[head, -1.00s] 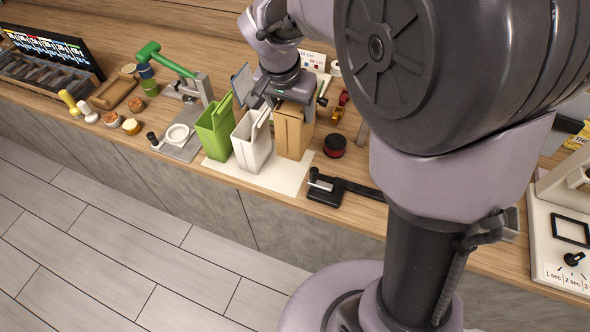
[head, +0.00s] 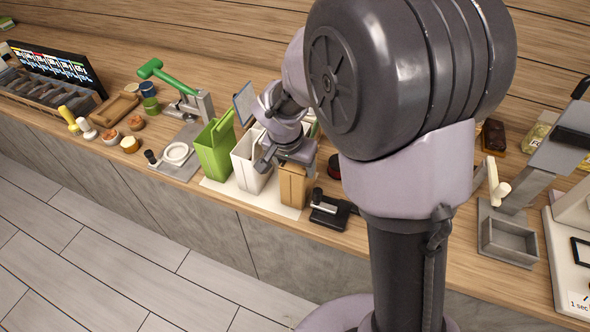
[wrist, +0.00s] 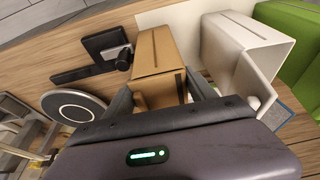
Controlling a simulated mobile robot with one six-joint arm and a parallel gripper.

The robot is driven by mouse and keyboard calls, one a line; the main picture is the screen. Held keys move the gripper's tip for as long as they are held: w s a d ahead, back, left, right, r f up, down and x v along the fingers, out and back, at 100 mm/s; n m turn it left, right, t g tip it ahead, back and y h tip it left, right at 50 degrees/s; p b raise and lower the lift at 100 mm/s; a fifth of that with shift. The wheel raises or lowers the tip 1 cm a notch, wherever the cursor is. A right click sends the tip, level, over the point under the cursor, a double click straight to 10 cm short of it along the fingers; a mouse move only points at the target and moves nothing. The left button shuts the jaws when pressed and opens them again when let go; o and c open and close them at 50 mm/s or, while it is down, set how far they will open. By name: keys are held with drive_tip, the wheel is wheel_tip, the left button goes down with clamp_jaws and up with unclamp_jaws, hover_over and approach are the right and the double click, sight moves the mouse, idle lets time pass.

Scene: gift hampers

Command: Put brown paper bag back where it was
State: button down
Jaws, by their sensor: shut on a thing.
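The brown paper bag (head: 292,186) stands upright at the right end of a row of bags, over the white mat (head: 216,187). My gripper (head: 290,162) is above its top and shut on it. In the wrist view the brown paper bag (wrist: 157,60) shows between the two dark fingers of my gripper (wrist: 163,95). The arm hides part of the bag's top in the head view. I cannot tell whether its base touches the mat.
A white bag (head: 246,165) stands just left of the brown one, and a green bag (head: 213,150) left of that. A black tool (head: 330,212) lies close on the right. A grey press with a green handle (head: 202,105) and a dark round item (head: 334,167) are nearby.

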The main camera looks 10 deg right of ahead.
drive_tip(key=shift+f, duration=0.3)
drive_tip(key=shift+f, duration=0.2)
drive_tip(key=shift+c, duration=1.4)
unclamp_jaws()
drive_tip(key=shift+r, duration=0.1)
